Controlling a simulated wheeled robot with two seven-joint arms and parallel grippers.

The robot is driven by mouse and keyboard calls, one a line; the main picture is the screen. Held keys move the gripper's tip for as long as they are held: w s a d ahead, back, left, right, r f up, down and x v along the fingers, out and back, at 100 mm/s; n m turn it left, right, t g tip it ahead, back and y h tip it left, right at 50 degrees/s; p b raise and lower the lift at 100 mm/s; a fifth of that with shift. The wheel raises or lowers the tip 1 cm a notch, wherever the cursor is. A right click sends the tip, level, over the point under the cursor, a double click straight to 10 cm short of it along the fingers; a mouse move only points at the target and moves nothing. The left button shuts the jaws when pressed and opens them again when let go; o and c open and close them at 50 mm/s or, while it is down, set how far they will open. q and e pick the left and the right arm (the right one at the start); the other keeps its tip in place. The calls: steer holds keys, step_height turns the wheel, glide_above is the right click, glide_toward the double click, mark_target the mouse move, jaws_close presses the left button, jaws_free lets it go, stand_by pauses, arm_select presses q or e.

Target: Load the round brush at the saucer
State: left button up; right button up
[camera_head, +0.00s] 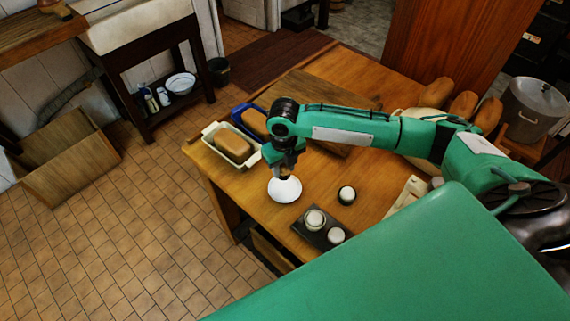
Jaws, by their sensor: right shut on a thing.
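The white saucer (285,191) lies on the wooden table near its left front edge. My right gripper (285,171) points down just above the far part of the saucer. It is shut on the round brush, of which only a small dark bit shows; the arm and gripper hide the rest. I cannot tell whether the brush touches the saucer. My left gripper is not in view.
A white dish with a loaf (233,146) and a blue tin (248,113) stand left of the arm. A dark tray (322,236) with pale-topped jars and a single jar (346,195) stand right of the saucer. Loaves (462,105) lie at the far right.

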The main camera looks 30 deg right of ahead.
steer(key=shift+d+f+n, duration=0.15)
steer(key=shift+f+n, duration=0.05)
steer(key=shift+n, duration=0.6)
steer(key=shift+f, duration=0.2)
step_height(320, 180, down, 6)
steer(key=b, duration=0.6)
steer(key=shift+r, duration=0.15)
steer(key=shift+s, duration=0.1)
steer(key=shift+f, duration=0.5)
steer(key=shift+f, duration=0.1)
stand_by(1.8)
step_height(320, 180, up, 7)
steer(key=p, duration=0.7)
